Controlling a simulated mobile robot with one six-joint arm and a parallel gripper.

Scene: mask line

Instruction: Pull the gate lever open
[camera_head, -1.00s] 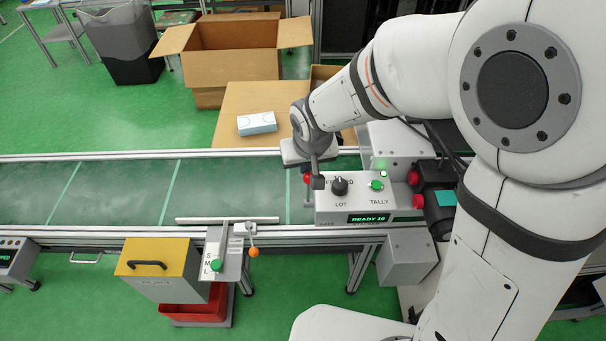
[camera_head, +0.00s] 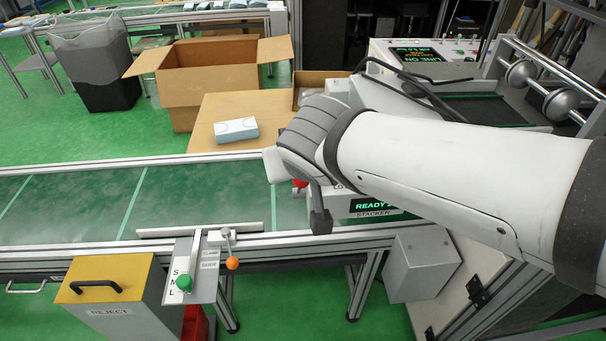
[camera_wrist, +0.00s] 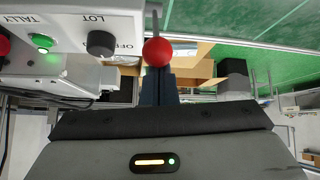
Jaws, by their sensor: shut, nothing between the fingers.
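A lever with a red ball (camera_head: 300,183) stands at the right end of the conveyor, beside the stacker control box (camera_head: 365,207). It is mostly hidden by my arm in the head view. In the wrist view the red ball (camera_wrist: 158,52) sits on a grey rod, directly in line with my fingertips. In the wrist view the dark fingers of my gripper (camera_wrist: 158,88) are together and empty. I cannot tell whether they touch the ball.
Another lever with an orange ball (camera_head: 232,263) is on the front rail, beside a panel with a green knob (camera_head: 184,283). A yellow-topped reject bin (camera_head: 105,285) stands below. The wrist view shows the black LOT knob (camera_wrist: 101,43) close to the red ball. The conveyor belt (camera_head: 80,205) is clear.

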